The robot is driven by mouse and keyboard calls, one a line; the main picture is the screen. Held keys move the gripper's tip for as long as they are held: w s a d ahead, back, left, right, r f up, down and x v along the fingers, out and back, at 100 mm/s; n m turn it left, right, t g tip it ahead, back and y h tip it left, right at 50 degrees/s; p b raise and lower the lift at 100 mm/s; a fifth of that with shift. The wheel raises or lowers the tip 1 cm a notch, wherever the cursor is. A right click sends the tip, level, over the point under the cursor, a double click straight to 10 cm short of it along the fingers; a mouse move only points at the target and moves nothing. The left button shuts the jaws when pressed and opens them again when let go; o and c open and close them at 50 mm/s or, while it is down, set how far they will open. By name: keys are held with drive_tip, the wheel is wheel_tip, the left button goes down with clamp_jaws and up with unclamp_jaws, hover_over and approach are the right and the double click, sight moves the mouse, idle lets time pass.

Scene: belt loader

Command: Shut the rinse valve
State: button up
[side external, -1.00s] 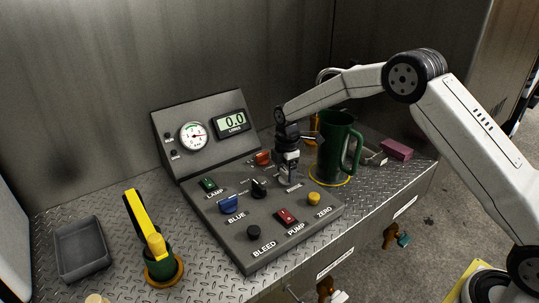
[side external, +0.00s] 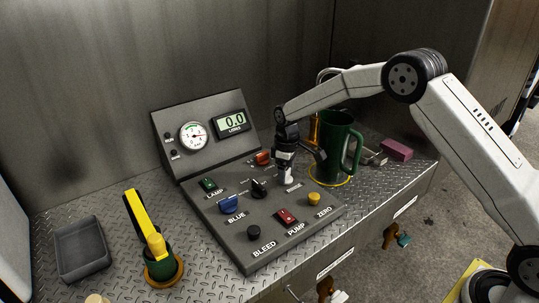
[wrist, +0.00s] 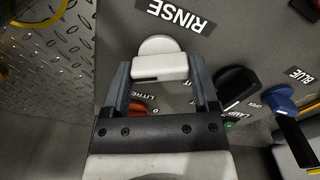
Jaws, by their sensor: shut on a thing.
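The rinse valve is a white knob (wrist: 158,46) beside the RINSE label (wrist: 181,14) in the wrist view. My gripper (wrist: 160,70) has its two fingers on either side of the knob's white bar and is shut on it. In the side external view my gripper (side external: 285,172) points down onto the panel's upper right, left of a green mug. There it hides most of the knob.
The green mug (side external: 338,150) stands close to the right of my gripper. A black knob (side external: 259,187), blue knob (side external: 229,204), red pump switch (side external: 286,216), yellow button (side external: 314,198) and orange knob (side external: 263,158) are nearby. A grey tray (side external: 80,248) lies far left.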

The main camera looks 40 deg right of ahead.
sight(288, 180)
drive_tip(key=m, duration=0.5)
drive_tip(key=shift+r+m, duration=0.1)
drive_tip(key=shift+m, duration=0.3)
drive_tip(key=o, duration=1.1)
drive_tip(key=shift+r, duration=0.1)
drive_tip(key=shift+r, duration=3.8)
drive_tip(key=s+t, duration=0.1)
drive_tip(key=s, duration=0.8)
drive_tip(key=s+f, duration=0.1)
drive_tip(key=s, duration=0.8)
drive_tip(key=s+f+t, duration=0.1)
drive_tip(key=s, duration=0.9)
drive_tip(key=shift+t, duration=0.3)
